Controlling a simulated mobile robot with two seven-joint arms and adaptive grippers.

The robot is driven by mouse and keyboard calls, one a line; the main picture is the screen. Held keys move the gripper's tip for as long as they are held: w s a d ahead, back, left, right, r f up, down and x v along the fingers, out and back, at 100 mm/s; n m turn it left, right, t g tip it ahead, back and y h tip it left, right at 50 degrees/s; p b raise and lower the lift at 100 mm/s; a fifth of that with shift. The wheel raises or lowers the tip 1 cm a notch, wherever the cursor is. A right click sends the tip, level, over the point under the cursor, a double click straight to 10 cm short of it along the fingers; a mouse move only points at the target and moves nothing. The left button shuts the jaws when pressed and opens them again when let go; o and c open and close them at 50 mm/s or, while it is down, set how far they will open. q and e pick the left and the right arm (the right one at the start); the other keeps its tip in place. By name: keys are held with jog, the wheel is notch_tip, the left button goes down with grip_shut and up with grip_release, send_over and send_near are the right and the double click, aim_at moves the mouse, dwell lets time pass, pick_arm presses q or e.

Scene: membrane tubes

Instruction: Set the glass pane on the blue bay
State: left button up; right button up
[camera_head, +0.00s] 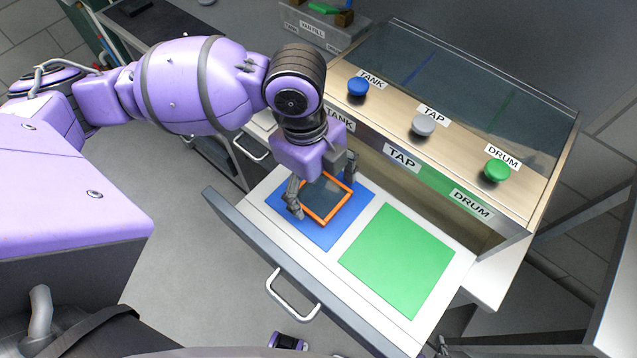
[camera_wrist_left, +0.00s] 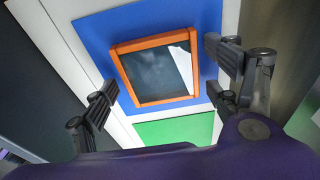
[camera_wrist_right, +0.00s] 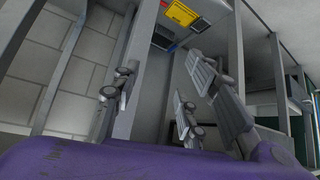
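The glass pane (camera_head: 318,203) is a dark see-through square in an orange frame. It lies over the blue bay (camera_head: 345,226) in the open drawer, and blue shows around it on all sides in the left wrist view (camera_wrist_left: 158,72). My left gripper (camera_head: 322,185) is above the pane with its fingers spread wide on either side. The left wrist view shows the fingers (camera_wrist_left: 165,80) apart from the orange frame. My right gripper (camera_wrist_right: 165,95) shows only in its own wrist view, with its fingers apart and nothing between them.
A green bay (camera_head: 398,262) lies beside the blue one in the drawer (camera_head: 345,290). Behind stands a glass-topped cabinet with a blue TANK knob (camera_head: 358,86), a grey TAP knob (camera_head: 423,124) and a green DRUM knob (camera_head: 497,169). The green bay is empty.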

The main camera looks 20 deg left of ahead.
dwell(0.3)
pick_arm(q)
notch_tip(320, 180, up, 12)
jog(key=a+p, duration=0.1)
jog(key=shift+w+a+r+p, duration=0.15)
jog(key=shift+w+a+p, duration=0.15)
jog(key=shift+w+p, duration=0.05)
